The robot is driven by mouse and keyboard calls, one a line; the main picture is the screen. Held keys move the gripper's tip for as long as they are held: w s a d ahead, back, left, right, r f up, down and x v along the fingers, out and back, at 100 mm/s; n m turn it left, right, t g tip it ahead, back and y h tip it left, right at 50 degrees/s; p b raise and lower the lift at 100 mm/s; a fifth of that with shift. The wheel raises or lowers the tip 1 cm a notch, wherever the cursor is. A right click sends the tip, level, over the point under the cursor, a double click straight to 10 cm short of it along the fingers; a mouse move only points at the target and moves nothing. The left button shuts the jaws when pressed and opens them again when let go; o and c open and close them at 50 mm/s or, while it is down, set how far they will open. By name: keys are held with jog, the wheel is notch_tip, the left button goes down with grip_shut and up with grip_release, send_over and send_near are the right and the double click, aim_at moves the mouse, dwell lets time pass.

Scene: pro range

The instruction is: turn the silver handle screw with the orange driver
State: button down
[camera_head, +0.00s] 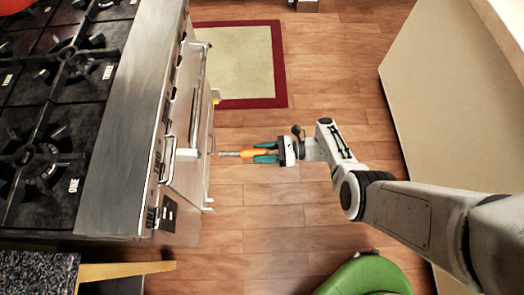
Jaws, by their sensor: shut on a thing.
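My gripper (264,153) has teal fingers and is shut on the orange driver (249,153). The driver lies level, and its grey shaft (229,154) points left at the front of the steel range. A silver handle (167,160) stands out from the range front, to the left of the driver. Its screw is too small to make out.
The range (115,130) with black burners fills the left side. A pale cabinet (450,110) stands at right. A green seat (368,277) is at the bottom. A red-bordered rug (240,68) lies on the wood floor. The floor around my gripper is clear.

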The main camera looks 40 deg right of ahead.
aim_at(241, 153)
jog(key=n, duration=0.4)
jog(key=shift+f+b, duration=0.15)
jog(key=shift+b, duration=0.2)
jog(key=n+t+b, duration=0.1)
jog(key=n, duration=0.3)
jog(key=shift+h, duration=0.3)
jog(key=n+b, duration=0.1)
jog(key=n, duration=0.1)
jog(key=shift+f+n+b, duration=0.15)
jog(key=shift+n+b, duration=0.2)
jog(key=shift+n, duration=0.05)
jog(key=shift+w+a+r+n, duration=0.1)
jog(key=shift+a+r+n, duration=0.15)
jog(key=shift+n, duration=0.25)
jog(key=shift+x, duration=2.55)
jog(key=shift+a+r, duration=0.1)
jog(key=shift+r, duration=0.15)
jog(key=shift+w+a, duration=0.25)
jog(key=shift+a, duration=0.15)
